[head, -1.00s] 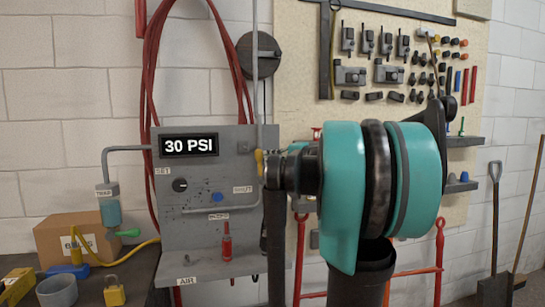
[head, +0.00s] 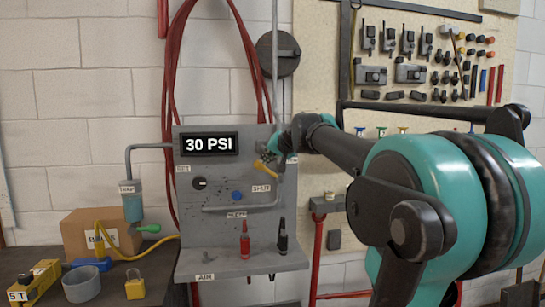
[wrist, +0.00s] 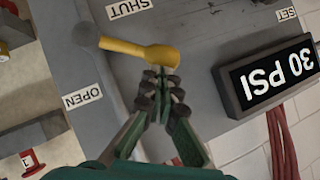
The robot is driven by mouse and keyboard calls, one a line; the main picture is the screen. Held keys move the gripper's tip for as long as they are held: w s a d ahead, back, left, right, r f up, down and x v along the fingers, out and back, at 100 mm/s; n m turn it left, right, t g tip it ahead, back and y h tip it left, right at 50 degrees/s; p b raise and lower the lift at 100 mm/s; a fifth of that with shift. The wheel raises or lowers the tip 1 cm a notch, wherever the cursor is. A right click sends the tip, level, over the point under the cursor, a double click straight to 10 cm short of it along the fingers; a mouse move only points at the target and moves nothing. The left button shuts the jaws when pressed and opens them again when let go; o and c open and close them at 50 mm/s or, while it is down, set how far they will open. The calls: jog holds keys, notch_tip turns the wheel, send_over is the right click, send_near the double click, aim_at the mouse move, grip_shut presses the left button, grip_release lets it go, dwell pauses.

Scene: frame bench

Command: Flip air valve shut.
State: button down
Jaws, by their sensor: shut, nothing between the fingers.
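The air valve's yellow handle (head: 266,168) is at the right side of the grey panel (head: 215,218), above a SHUT label (head: 262,188). In the wrist view the yellow handle (wrist: 140,50) runs from a grey round part (wrist: 86,34) to a wide rounded end. It lies between the SHUT label (wrist: 128,7) and the OPEN label (wrist: 82,97). My gripper (wrist: 161,76) is shut and empty, its tips close to the wide end; I cannot tell if they touch. In the head view my gripper (head: 268,154) is just above the handle, partly hidden.
The panel carries a 30 PSI display (head: 209,144), a dark knob (head: 199,183) and a blue button (head: 237,196). A red tool (head: 244,240) and a black tool (head: 282,237) stand on its shelf. A red hose (head: 172,90) hangs behind.

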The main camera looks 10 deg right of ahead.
jog(key=shift+a+f+n+h, duration=0.65)
jog(key=shift+a+h, duration=0.15)
jog(key=shift+a, duration=0.1)
jog(key=shift+a+f, duration=0.5)
jog(key=shift+f, duration=0.35)
jog(key=shift+a+f, duration=0.5)
jog(key=shift+f, duration=0.35)
jog(key=shift+r, duration=0.1)
